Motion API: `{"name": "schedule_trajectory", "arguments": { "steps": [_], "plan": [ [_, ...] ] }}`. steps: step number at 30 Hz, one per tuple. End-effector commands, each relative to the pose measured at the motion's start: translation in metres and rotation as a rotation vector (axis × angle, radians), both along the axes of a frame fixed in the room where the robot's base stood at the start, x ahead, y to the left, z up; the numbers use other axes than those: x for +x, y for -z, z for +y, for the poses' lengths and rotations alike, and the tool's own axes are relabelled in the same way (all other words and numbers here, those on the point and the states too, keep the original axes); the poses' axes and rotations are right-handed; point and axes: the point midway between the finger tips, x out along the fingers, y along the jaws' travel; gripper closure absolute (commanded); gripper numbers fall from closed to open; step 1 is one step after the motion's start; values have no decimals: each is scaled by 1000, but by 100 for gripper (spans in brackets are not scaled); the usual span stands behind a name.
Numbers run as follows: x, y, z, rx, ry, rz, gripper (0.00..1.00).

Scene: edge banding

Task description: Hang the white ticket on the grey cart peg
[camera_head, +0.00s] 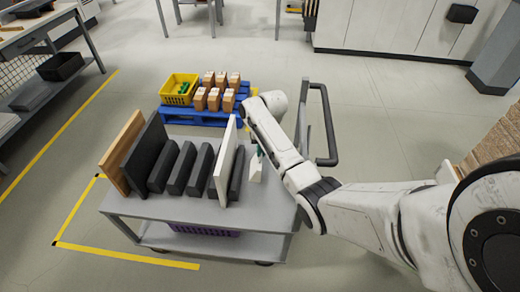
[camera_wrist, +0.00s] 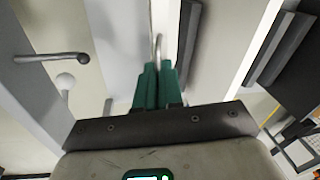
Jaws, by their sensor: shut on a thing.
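In the head view my gripper (camera_head: 258,152), with green fingers, is above the right part of the grey cart (camera_head: 160,207). It is shut on the white ticket (camera_head: 255,170), which hangs below the fingertips. In the wrist view the green fingers (camera_wrist: 157,85) are closed on a thin, pale, edge-on piece (camera_wrist: 157,45). A pale round knob on a short stem (camera_wrist: 65,80) shows left of the fingers, apart from them. It may be the cart peg, but I cannot be sure. I cannot make out the peg in the head view.
A white board (camera_head: 224,165) and several dark bars (camera_head: 182,168) stand on the cart left of my gripper. The dark cart handle (camera_head: 327,125) rises at the right. A blue pallet (camera_head: 190,116) with a yellow crate (camera_head: 180,88) and brown boxes (camera_head: 213,100) lies behind.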

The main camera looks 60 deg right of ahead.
Motion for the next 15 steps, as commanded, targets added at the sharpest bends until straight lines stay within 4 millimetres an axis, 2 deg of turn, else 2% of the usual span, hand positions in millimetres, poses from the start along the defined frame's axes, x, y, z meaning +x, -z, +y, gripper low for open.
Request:
{"name": "schedule_trajectory", "arguments": {
  "steps": [15],
  "plan": [
    [-25,3,-10,0,0,1,100]
  ]
}}
